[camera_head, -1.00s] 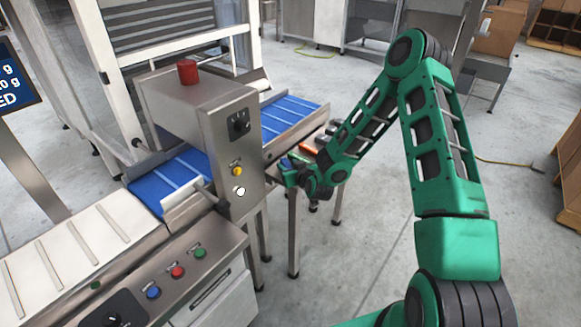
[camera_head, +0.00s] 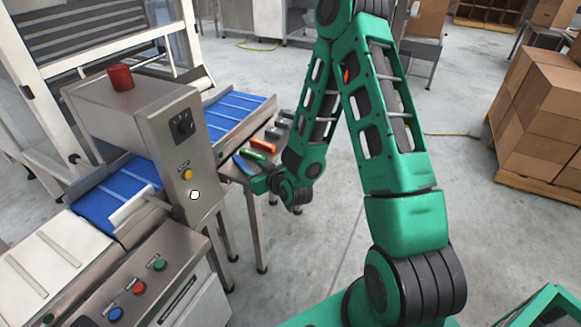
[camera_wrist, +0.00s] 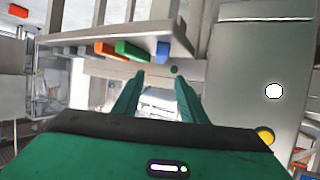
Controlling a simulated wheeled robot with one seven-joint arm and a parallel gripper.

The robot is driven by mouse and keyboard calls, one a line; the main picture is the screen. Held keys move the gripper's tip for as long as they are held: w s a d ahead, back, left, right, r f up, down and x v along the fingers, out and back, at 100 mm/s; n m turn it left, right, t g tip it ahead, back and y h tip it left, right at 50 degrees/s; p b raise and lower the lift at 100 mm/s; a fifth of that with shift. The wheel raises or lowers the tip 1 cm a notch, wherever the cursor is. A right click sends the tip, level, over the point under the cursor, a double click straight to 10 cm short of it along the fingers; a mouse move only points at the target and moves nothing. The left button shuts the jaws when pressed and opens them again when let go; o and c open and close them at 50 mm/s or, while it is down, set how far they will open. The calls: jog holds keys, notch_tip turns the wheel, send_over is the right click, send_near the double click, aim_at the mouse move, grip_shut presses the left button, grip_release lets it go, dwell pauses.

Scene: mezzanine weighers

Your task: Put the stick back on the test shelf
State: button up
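Blue (camera_head: 239,162), green (camera_head: 253,154) and orange (camera_head: 264,144) sticks lie side by side on the small metal shelf (camera_head: 232,174) beside the belt. In the wrist view the blue (camera_wrist: 162,51), green (camera_wrist: 131,50) and orange (camera_wrist: 103,49) sticks stick out over the edge of the shelf (camera_wrist: 182,40). My gripper (camera_head: 256,181) is just in front of the shelf, near the blue stick. In the wrist view my gripper's two fingers (camera_wrist: 154,82) are apart, with nothing seen between them. The blue stick lies beyond the fingertips.
The grey metal housing (camera_head: 160,125) with a yellow button (camera_head: 187,174) and red top stands over the blue belt (camera_head: 235,110), left of my gripper. Dark sticks (camera_head: 276,130) lie farther along the shelf. Boxes on a pallet (camera_head: 540,110) stand at right. Floor right of the shelf is clear.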

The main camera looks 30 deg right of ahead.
jog(key=s+d+r+m+g+h, duration=0.1)
jog(key=s+d+r+g, duration=0.3)
jog(key=s+d, duration=0.35)
jog(key=s+d+r+g+h, duration=0.2)
jog(key=s+d+r+g, duration=0.25)
jog(key=s+d, duration=0.3)
jog(key=s+r+m+g+y, duration=0.1)
jog(key=s+r, duration=0.4)
jog(key=s, duration=0.7)
jog(key=s+d+r+m+g, duration=0.1)
jog(key=s+r+m+g, duration=0.3)
jog(key=s, duration=0.8)
notch_tip(320, 180, up, 2)
jog(key=shift+s+d+m+y, duration=0.2)
jog(key=shift+s+m+y, duration=0.15)
jog(key=shift+m, duration=0.55)
